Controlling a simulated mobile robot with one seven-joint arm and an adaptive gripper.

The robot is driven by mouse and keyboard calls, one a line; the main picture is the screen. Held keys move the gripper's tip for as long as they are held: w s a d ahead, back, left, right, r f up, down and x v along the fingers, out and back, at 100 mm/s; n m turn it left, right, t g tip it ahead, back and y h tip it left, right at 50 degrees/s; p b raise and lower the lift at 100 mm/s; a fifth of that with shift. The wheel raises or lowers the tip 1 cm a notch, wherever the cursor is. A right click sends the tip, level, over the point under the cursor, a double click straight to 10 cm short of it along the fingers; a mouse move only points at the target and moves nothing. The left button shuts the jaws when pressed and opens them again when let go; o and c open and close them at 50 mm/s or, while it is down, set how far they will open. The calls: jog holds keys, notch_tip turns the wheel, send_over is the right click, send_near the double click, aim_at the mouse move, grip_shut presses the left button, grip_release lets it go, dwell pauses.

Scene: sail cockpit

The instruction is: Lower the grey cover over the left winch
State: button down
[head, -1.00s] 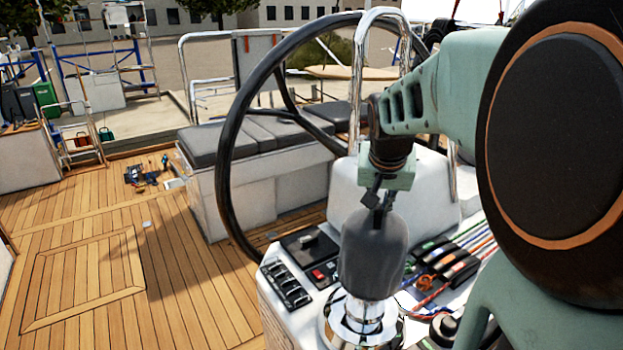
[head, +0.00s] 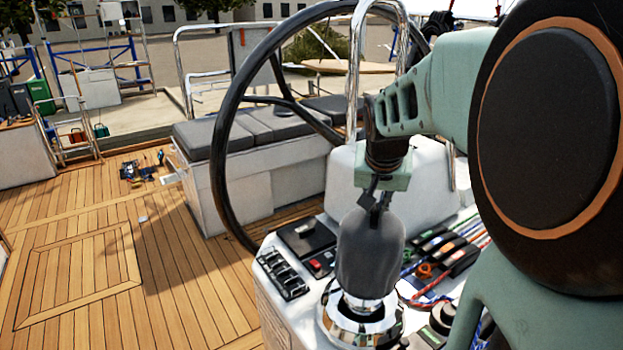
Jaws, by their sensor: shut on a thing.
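The grey cover (head: 370,252) hangs from my gripper (head: 377,202), which is shut on its top. The cover is tilted slightly, with its lower edge at the top of the chrome winch (head: 362,326). The winch's wide lower drum shows below the cover, and its upper part is hidden behind or inside the cover. I cannot tell whether the cover touches the winch.
The winch stands on a white console with a switch panel (head: 283,275) on its left and rope clutches (head: 447,250) on its right. A large black steering wheel (head: 222,150) and a chrome rail (head: 357,75) rise close behind. Open teak deck (head: 170,265) lies left.

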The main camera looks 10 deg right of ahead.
aim_at(373, 225)
jog(key=shift+f+b, duration=2.25)
jog(key=shift+f, duration=1)
jog(key=c, duration=1.5)
grip_release()
jog(key=shift+o, duration=0.2)
jog(key=shift+r, duration=0.1)
jog(key=shift+r+p, duration=3.1)
jog(key=shift+r, duration=1.4)
jog(key=shift+f, duration=0.1)
